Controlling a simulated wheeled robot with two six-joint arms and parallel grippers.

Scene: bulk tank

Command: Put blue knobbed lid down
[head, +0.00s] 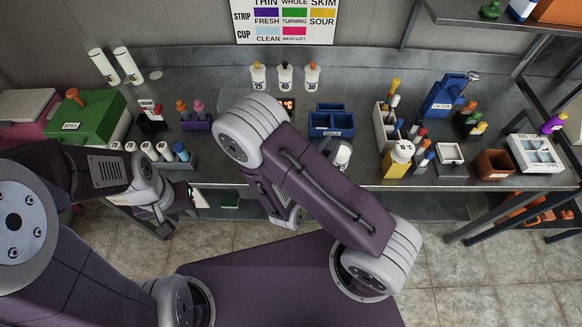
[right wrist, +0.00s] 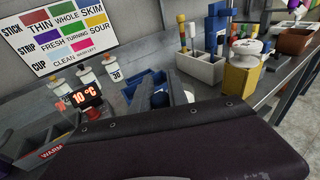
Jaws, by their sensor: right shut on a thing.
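My right arm (head: 335,190) is folded over the middle of the counter's front edge. The box also shows in the head view (head: 332,122). My left gripper (head: 184,196) is in front of the counter edge, apart from the counter objects; its jaw opening is unclear.
A white cup (head: 342,155) stands in front of the blue box. A display (right wrist: 87,98) and several small bottles (head: 285,76) are behind. Bare counter (head: 358,95) lies right of the bottles.

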